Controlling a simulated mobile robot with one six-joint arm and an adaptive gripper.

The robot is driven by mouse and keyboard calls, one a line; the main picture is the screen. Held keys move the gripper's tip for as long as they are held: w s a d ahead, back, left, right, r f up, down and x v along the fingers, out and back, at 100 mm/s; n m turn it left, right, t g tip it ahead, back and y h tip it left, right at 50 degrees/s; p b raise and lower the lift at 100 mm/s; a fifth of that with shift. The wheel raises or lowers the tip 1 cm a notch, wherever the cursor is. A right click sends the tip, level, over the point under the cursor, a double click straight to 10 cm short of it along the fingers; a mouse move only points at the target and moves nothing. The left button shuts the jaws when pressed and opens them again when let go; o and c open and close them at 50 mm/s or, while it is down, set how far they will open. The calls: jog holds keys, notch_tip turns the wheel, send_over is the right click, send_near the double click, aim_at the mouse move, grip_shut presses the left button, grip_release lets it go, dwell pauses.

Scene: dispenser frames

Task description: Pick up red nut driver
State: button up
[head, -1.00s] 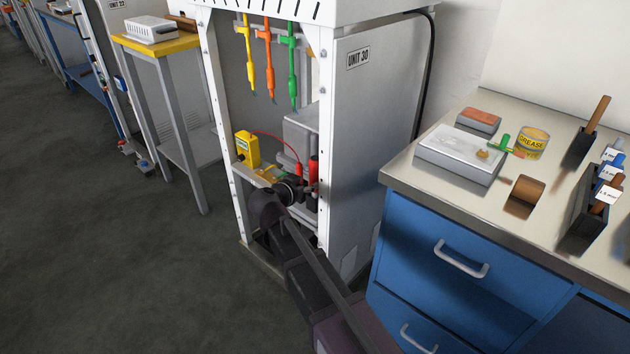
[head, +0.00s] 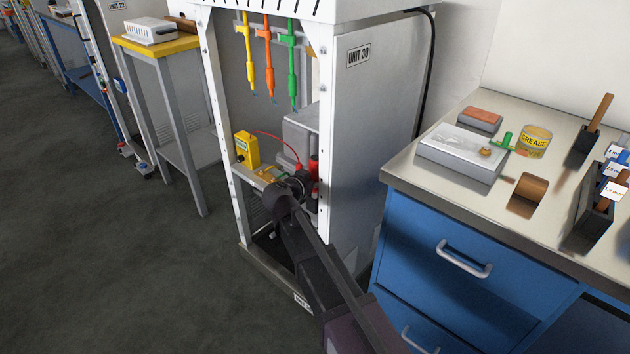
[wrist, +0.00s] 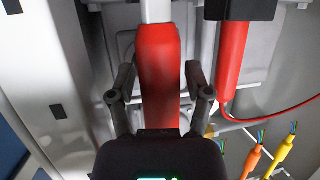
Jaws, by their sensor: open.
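The red nut driver (wrist: 158,60) is in the middle of the wrist view, a red handle with a pale shaft at the picture's top. My gripper (wrist: 160,84) is open, with one dark finger on each side of the handle and slight gaps showing. The lower handle is hidden behind the gripper body. In the head view, a bit of the red handle (head: 314,164) shows beside my gripper (head: 302,182), inside the white frame of Unit 30; the rest there is hidden by my arm.
A red probe (wrist: 230,60) with a red cable is close on the right in the wrist view. Green, orange and yellow tools (head: 269,50) hang above in the frame. A yellow box (head: 247,149) stands on its shelf. A white upright (head: 325,150) is close on the right.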

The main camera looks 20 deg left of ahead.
aim_at(313, 159)
grip_shut()
jog(key=shift+r, duration=0.1)
notch_tip(313, 159, up, 7)
jog(key=p, duration=0.7)
jog(key=shift+s+r, duration=0.1)
jog(key=shift+s, duration=0.2)
jog(key=s+a, duration=0.1)
jog(key=s, duration=0.7)
jog(key=s+a, duration=0.2)
jog(key=s, duration=0.7)
jog(key=shift+a+f, duration=0.2)
jog(key=shift+a, duration=0.1)
jog(key=shift+s, duration=0.15)
